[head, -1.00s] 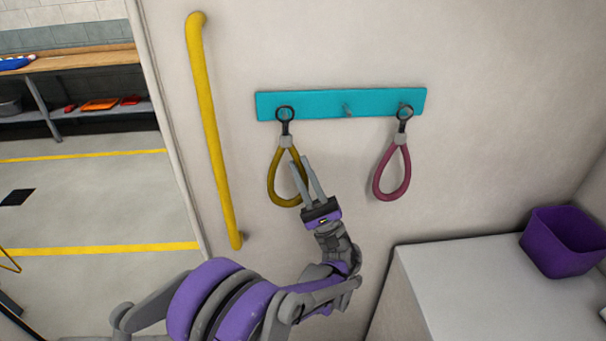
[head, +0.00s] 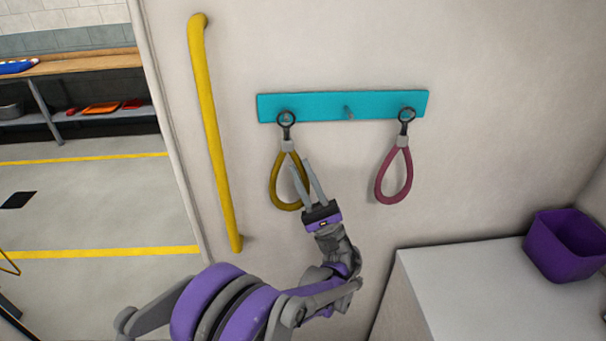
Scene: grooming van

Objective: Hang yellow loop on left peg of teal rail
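The yellow loop (head: 274,186) hangs by its dark ring at the left peg (head: 286,114) of the teal rail (head: 318,108). It hangs straight down against the wall. My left gripper (head: 301,167) is in front of the loop's right side, with its two fingers apart and pointing up. The fingers hide part of the loop's right side; I see nothing gripped between them. My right gripper is not in view.
A pink loop (head: 379,184) hangs at the rail's right end. A yellow grab bar (head: 213,130) runs down the wall left of the rail. A white counter (head: 470,290) with a purple bin (head: 566,250) stands at lower right. The wall between the loops is clear.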

